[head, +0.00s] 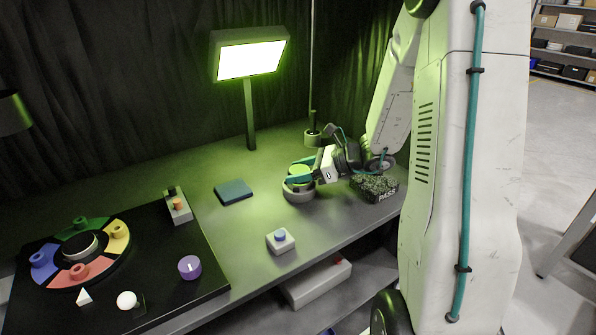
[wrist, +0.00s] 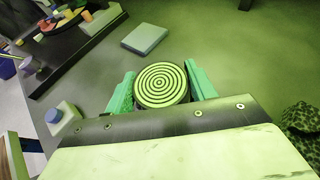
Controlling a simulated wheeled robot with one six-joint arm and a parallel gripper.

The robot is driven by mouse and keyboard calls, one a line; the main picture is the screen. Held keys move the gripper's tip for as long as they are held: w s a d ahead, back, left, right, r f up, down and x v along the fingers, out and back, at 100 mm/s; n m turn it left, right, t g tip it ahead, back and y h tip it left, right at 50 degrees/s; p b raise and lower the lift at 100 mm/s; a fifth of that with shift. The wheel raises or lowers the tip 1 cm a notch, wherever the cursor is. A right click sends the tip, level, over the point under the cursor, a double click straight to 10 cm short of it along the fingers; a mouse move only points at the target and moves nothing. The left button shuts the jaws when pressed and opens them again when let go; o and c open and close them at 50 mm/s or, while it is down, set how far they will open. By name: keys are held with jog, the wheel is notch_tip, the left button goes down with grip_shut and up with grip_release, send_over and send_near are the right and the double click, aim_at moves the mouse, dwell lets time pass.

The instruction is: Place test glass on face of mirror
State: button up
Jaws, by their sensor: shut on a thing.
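My gripper (head: 300,178) has teal fingers and is at the middle of the bench, right over a pale grey round base (head: 299,194). In the wrist view the two fingers (wrist: 161,88) are shut on the sides of a round disc with dark and light green concentric rings (wrist: 162,84), which I take as the test glass. The mirror's face is not seen apart from this disc; the pale round base may be its mount. I cannot tell whether the disc touches the surface beneath it.
A green-lit lamp (head: 249,60) stands behind. A dark teal flat block (head: 233,191) lies left of my gripper. A white blue-button box (head: 281,241) is nearer the front edge. A black board (head: 60,310) with coloured parts is left.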

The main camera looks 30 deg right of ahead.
jog(key=shift+f, duration=0.15)
jog(key=o, duration=1.1)
